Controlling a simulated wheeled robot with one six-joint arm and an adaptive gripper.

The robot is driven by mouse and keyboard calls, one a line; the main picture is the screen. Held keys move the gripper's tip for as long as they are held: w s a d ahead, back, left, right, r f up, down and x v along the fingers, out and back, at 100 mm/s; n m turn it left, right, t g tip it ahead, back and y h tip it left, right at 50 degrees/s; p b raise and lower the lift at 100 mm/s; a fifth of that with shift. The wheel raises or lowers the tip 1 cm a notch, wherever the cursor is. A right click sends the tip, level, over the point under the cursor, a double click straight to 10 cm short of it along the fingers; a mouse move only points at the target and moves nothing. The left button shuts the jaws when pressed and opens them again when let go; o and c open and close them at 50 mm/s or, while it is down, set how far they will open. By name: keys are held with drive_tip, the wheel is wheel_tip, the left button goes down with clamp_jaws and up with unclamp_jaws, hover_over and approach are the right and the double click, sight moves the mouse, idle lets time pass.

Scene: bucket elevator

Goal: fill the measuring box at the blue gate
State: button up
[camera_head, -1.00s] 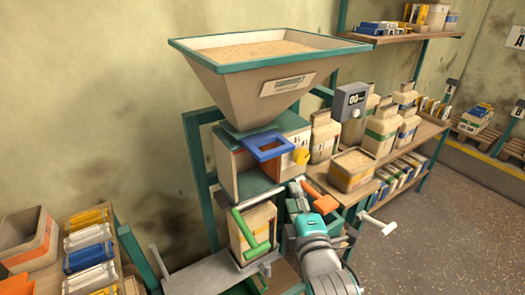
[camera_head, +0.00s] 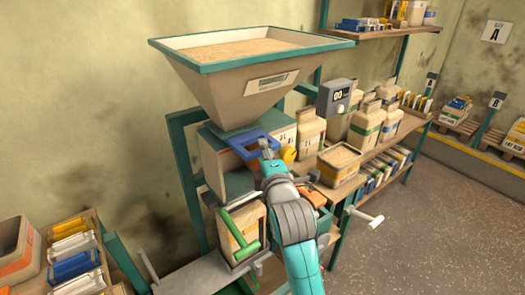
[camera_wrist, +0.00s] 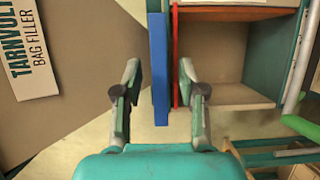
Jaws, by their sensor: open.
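The blue gate (camera_head: 252,146) is a flat blue frame at the hopper's throat, above the boxy measuring section (camera_head: 215,160). My gripper (camera_head: 268,150) is at its right end, partly covering it. In the wrist view, the blue gate (camera_wrist: 158,70) is a blue bar between the two open fingers of my gripper (camera_wrist: 161,75), with a gap visible on each side. An open compartment (camera_wrist: 225,55) with a brown interior lies right of it; no grain shows in it. The hopper (camera_head: 232,90) holds tan grain (camera_head: 240,50).
An orange handle (camera_head: 312,192) is partly behind my arm, and a white crank (camera_head: 365,215) sticks out right. A counter (camera_head: 338,95) reads 00. Shelves with bags stand right; floor beyond is clear.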

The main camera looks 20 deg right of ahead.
drive_tip(key=shift+w, duration=0.6)
clamp_jaws()
drive_tip(key=shift+s+d, duration=0.1)
